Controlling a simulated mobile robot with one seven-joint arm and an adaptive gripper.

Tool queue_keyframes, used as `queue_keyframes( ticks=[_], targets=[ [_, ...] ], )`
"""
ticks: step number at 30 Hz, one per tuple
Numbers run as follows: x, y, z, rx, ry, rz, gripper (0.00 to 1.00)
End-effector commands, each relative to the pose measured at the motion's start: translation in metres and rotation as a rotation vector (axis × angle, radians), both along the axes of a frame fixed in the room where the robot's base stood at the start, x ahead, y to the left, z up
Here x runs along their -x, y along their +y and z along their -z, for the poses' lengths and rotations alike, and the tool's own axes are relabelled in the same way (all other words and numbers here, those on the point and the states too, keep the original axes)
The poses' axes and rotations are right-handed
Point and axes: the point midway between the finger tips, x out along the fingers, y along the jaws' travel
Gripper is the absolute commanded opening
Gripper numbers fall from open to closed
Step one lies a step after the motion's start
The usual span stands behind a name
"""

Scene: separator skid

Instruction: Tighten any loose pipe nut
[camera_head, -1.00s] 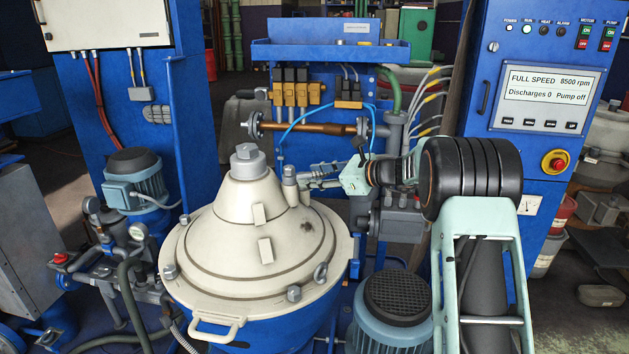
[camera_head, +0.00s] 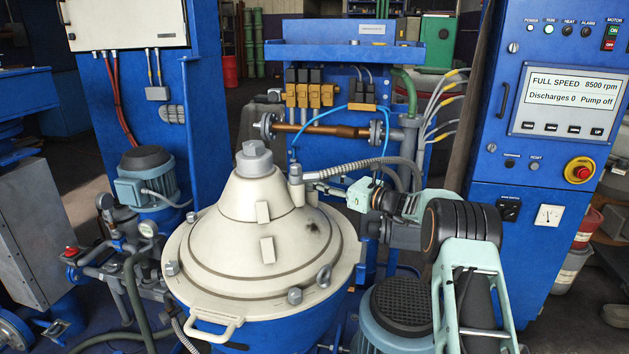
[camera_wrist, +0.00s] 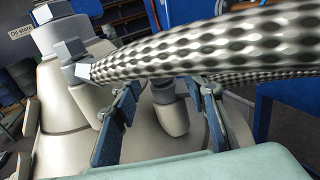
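A grey fitting with a nut-like collar (camera_head: 295,173) stands on the cream separator cover (camera_head: 215,290). In the wrist view a hex nut (camera_wrist: 74,62) sits at the left end of a braided hose (camera_wrist: 190,42). In the head view this hose (camera_head: 365,165) runs right from the fitting. I cannot tell whether the nut is loose. My gripper (camera_head: 318,187) is just right of the fitting, below the hose. In the wrist view its blue-padded fingers (camera_wrist: 170,118) are apart, with a short grey post (camera_wrist: 170,108) beyond the gap. The hose hides part of the fingers' surroundings.
A large hex cap (camera_head: 254,158) tops the cover. A brown pipe with flanges (camera_head: 320,130) lies behind the hose. A motor (camera_head: 400,310) stands below my arm. The control cabinet (camera_head: 545,140) at right reads FULL SPEED 8500 rpm, pump off.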

Motion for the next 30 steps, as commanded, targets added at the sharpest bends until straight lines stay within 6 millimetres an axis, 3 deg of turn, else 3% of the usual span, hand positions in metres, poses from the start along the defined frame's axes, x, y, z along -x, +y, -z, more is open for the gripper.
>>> queue_keyframes(
  ticks=[7, 17, 27, 30],
  targets=[
    [-0.013, 0.019, 0.0, 0.0, 0.0, 0.0, 0.4],
    [-0.015, 0.021, 0.0, 0.0, 0.001, 0.001, 0.4],
    [-0.015, 0.021, 0.0, 0.0, 0.001, 0.001, 0.02],
    [-0.015, 0.021, 0.0, 0.001, 0.001, 0.001, 0.0]
  ],
)
